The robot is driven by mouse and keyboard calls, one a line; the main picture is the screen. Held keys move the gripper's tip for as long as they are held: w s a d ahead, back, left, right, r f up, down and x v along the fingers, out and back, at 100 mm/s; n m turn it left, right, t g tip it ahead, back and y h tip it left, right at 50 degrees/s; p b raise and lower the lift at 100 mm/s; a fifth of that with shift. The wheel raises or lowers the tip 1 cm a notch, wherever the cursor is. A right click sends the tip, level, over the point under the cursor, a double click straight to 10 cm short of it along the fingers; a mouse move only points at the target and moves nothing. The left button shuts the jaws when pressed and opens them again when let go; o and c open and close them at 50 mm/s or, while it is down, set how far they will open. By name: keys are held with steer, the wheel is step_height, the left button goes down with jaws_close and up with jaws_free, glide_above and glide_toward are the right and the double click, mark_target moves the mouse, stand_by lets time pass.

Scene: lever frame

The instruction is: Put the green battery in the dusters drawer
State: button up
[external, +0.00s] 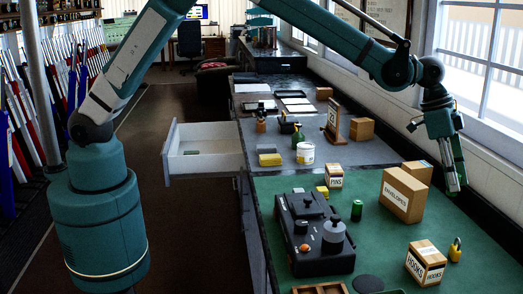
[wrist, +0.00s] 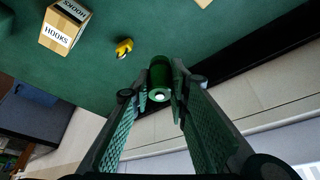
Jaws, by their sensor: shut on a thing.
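My gripper (external: 453,184) hangs at the right over the far edge of the green desk top, by the window wall. In the wrist view its fingers (wrist: 160,90) are closed on a green battery (wrist: 159,72), whose pale round end faces the camera. The battery is hard to make out in the external view. An open white drawer (external: 208,163) sticks out at the left of the desk, with a small green thing inside. I cannot read any label on it. Another green cylinder (external: 357,210) stands on the desk, left of the envelopes box.
A hooks box (external: 425,262) and a yellow padlock (external: 455,249) stand near my gripper.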

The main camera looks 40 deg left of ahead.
steer(key=w+a+r+n+t+b, duration=0.2)
steer(key=w+a+n+b, duration=0.3)
steer(key=w+a, duration=2.15)
steer(key=w+a+n+t+y+b, duration=0.1)
steer(key=w+a+n, duration=0.2)
steer(key=a, duration=1)
steer(key=w+a+n+y+b, duration=0.15)
steer(key=w+a, duration=0.25)
steer(key=a, duration=0.9)
steer(key=w+a+n+t+b, duration=0.1)
steer(key=w+a+n, duration=0.2)
steer(key=a, duration=0.9)
steer(key=s+a+n+y+b, duration=0.15)
steer(key=s+a+n, duration=0.25)
steer(key=a, duration=1.4)
steer(key=s+a+f+n+y+b, duration=0.1)
steer(key=s+a+n+b, duration=0.3)
steer(key=a, duration=1.4)
steer(key=s+a+n+y+b, duration=0.1)
steer(key=s+a+n+y, duration=0.3)
steer(key=a, duration=1.3)
step_height(320, 180, down, 24)
steer(key=m+h, duration=0.1)
steer(key=h, duration=0.1)
steer(key=shift+s+r, duration=0.25)
steer(key=shift+s, duration=0.15)
